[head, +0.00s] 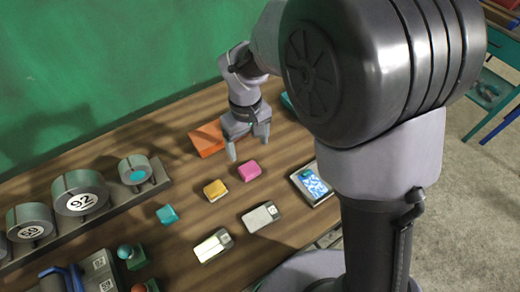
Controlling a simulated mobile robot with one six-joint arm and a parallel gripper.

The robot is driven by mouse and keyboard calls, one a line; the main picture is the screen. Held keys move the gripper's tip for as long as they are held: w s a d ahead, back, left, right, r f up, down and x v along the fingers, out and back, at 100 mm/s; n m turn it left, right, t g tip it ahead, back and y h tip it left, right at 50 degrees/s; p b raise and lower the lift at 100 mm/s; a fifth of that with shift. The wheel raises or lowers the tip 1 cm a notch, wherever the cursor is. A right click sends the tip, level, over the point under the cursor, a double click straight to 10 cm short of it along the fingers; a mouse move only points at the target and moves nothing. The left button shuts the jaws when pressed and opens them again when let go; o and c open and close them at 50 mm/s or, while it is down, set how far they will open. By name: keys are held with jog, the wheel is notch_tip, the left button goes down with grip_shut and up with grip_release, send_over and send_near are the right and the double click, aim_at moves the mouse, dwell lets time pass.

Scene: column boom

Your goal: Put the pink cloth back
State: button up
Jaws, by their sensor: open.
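The pink cloth (249,171) looks like a small folded pad. It lies on the wooden table among other small coloured pieces. My gripper (249,152) points down with its two fingers spread and nothing between them. It appears just behind and above the pink cloth, apart from it; the exact height gap is hard to tell. The cloth is in full view.
A yellow piece (215,190) and a teal piece (167,214) lie left of the pink cloth. An orange flat thing (207,138) lies behind. Two pale boxes (212,246) (261,217) and a blue-screened device (311,184) are in front. Round weights (80,194) stand left. My arm hides the right side.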

jog(key=s+d+r+m+t+y, duration=0.1)
jog(key=s+d+r+m+t, duration=0.15)
jog(key=d+r+m, duration=0.5)
jog(key=s+d+r+m+t, duration=0.1)
jog(key=s+d+r+m, duration=0.1)
jog(key=s+d+r, duration=0.2)
jog(key=s+d+r+m+t+y, duration=0.1)
jog(key=s+d+r, duration=0.3)
jog(key=s, duration=0.5)
jog(key=shift+s+d+r+m+t, duration=0.15)
jog(key=shift+d+r+m+t, duration=0.1)
jog(key=shift+r+m+t, duration=0.45)
jog(key=shift+f+b, duration=1.4)
jog(key=shift+b, duration=0.05)
